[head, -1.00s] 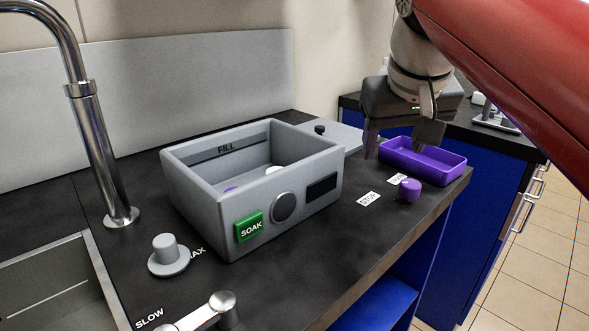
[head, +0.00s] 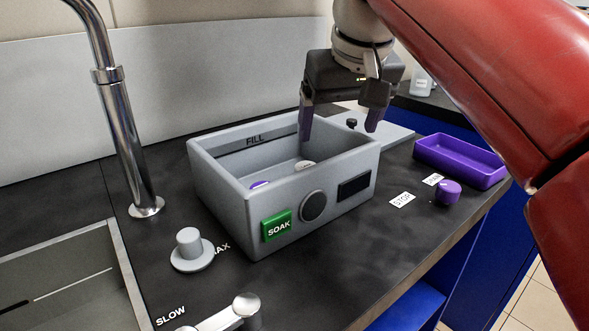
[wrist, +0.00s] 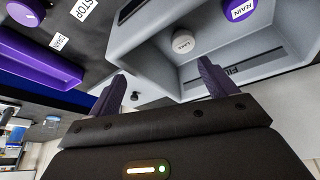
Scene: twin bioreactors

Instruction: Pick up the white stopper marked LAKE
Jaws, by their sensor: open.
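The white stopper marked LAKE (wrist: 183,42) lies on the floor of the grey FILL basin in the wrist view. In the head view the white stopper (head: 304,164) shows only partly above the basin's front wall. A purple stopper marked RAIN (wrist: 238,10) lies in the same basin, and it shows at the left in the head view (head: 259,184). The grey basin (head: 235,190) has a green SOAK button on its front. My gripper (head: 340,128) is open and empty above the basin's far right part, with its purple fingers pointing down. It is apart from both stoppers.
A purple tray (head: 462,163) stands on the counter to the right. A purple knob (head: 447,193) sits near the STOP label (head: 402,200). A grey plate with a small black knob (head: 351,124) lies behind the basin. The faucet (head: 124,140) rises at the left.

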